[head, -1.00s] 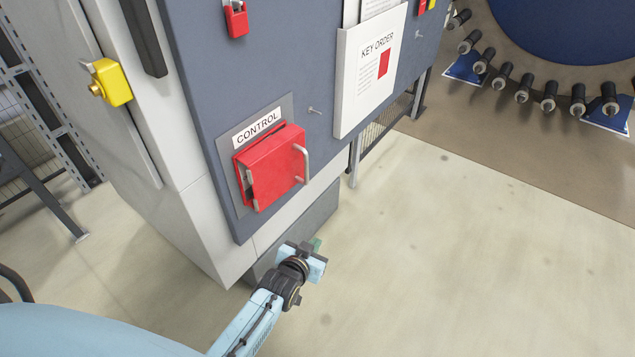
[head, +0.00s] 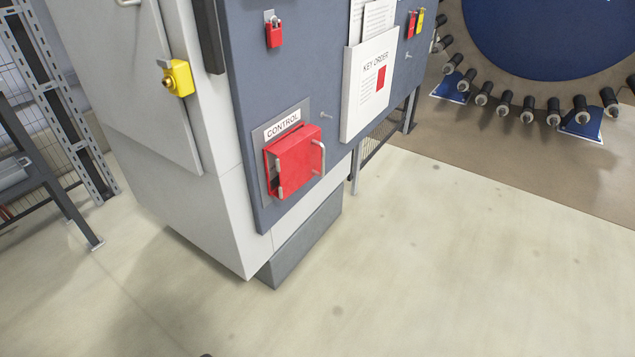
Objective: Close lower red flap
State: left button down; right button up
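The red flap (head: 298,158) is on a grey plate under the CONTROL label (head: 282,124), low on the dark blue-grey panel of the cabinet. A pale bar handle (head: 318,158) stands on its right side, and small grey metal pieces show along its left side. The flap stands out from the plate like a shallow box. I cannot tell whether it is fully flush. Neither gripper is in view, and nothing touches the flap.
A red padlock (head: 273,32) hangs above, and a yellow lock (head: 178,78) is on the cabinet side. The floor (head: 440,270) in front is clear.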

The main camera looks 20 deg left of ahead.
aim_at(300, 156)
jog(key=z, duration=0.4)
jog(key=i, duration=1.3)
jog(key=u, duration=0.8)
